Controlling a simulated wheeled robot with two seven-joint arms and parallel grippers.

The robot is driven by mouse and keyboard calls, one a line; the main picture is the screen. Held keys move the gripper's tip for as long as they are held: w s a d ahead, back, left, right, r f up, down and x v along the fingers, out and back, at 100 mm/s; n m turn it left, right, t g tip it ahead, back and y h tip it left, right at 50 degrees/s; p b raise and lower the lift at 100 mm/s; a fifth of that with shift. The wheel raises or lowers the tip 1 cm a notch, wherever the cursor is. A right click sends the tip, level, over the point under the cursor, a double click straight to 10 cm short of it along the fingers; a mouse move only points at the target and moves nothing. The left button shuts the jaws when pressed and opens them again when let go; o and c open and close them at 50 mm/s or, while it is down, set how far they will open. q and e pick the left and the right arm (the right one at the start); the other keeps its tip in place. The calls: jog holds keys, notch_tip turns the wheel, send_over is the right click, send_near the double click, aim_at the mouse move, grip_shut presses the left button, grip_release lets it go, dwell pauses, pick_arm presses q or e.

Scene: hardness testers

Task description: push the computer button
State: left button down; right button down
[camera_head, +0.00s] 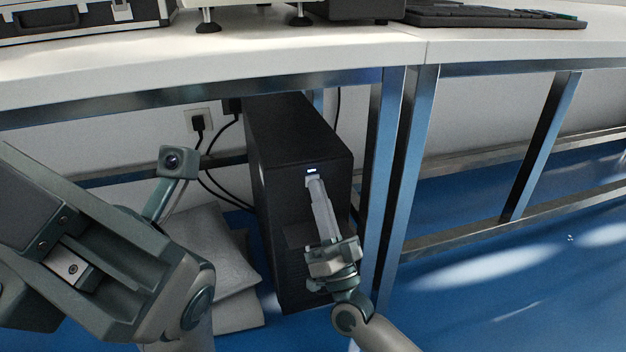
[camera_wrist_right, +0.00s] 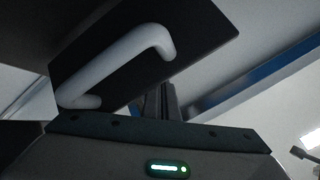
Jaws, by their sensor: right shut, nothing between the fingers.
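The black computer tower (camera_head: 300,135) stands upright on the floor under the table, its front towards me. A small white light (camera_head: 311,171) shows near the top of its front, at the button area. My right gripper (camera_head: 313,183) is shut and empty, with its fingertips just below the light. I cannot tell whether they touch the front panel, and they may hide part of the button. My left gripper's body (camera_head: 70,268) is at the lower left, apart from the tower; its fingers are not visible. The right wrist view does not clearly show the button.
The white tabletop (camera_head: 220,65) overhangs the tower. A metal table leg (camera_head: 388,150) stands close to its right. Cables and a wall socket (camera_head: 199,119) are behind it on the left. Grey slabs (camera_head: 225,250) lie at its left. Blue floor (camera_head: 500,270) is clear on the right.

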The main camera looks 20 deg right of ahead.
jog(key=shift+w, duration=0.1)
jog(key=shift+s+a+f+p, duration=0.15)
jog(key=shift+s+f+p, duration=0.1)
jog(key=shift+p, duration=0.1)
jog(key=shift+s, duration=0.25)
jog(key=shift+s+r+p, duration=0.1)
jog(key=shift+s+p, duration=0.6)
jog(key=shift+s, duration=0.7)
jog(key=shift+s+p, duration=0.55)
jog(key=shift+s, duration=1.1)
